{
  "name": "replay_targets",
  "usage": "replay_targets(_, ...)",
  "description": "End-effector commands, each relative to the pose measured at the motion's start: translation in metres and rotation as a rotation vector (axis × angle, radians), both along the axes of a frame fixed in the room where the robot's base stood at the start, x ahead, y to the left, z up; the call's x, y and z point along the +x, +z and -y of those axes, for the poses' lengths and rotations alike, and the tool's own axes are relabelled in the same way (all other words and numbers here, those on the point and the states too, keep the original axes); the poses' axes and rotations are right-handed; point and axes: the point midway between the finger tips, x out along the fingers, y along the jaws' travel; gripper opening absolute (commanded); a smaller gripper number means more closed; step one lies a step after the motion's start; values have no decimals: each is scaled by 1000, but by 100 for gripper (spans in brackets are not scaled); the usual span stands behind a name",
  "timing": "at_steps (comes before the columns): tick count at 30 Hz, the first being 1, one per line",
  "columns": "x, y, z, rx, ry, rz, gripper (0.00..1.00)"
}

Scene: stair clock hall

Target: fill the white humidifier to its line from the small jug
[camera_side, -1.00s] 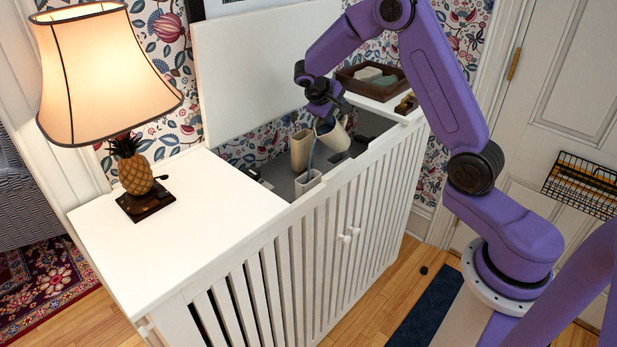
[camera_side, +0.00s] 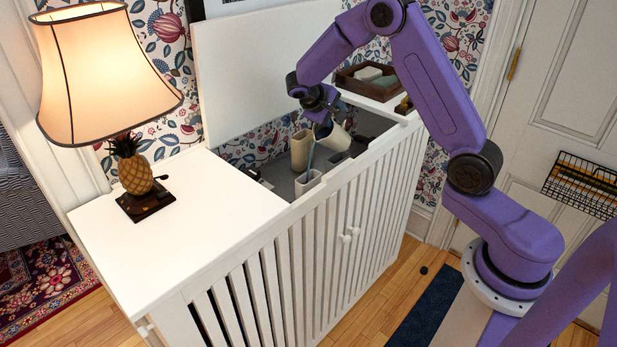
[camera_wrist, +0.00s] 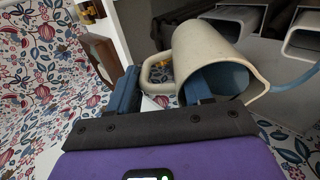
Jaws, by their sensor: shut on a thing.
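The small cream jug (camera_side: 335,137) is held tilted over the open cabinet. My gripper (camera_side: 318,106) is shut on it at the handle side, and the jug's handle loop shows between my fingers in the wrist view (camera_wrist: 160,72). A thin bluish stream of water (camera_side: 310,158) runs from the jug's lip down to the open top of a small white rectangular container, seemingly the humidifier (camera_side: 308,182). The stream also shows in the wrist view (camera_wrist: 300,80). The water level and the fill line inside cannot be seen.
A taller beige vessel (camera_side: 301,150) stands just behind the white container in the cabinet recess. The cabinet's white top (camera_side: 190,215) holds a pineapple lamp (camera_side: 135,172) at left. A brown tray (camera_side: 370,80) sits at the back right. The raised white lid (camera_side: 265,70) stands behind.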

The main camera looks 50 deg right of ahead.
Motion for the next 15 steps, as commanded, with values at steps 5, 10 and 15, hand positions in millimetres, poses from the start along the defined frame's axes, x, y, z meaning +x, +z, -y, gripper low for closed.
replay_targets(5, 0, 0, -1, -23, 2, 0, 0)
replay_targets(10, 0, -1, -2, -44, 1, -1, 0)
replay_targets(15, 0, -1, -4, -64, 2, 2, 0)
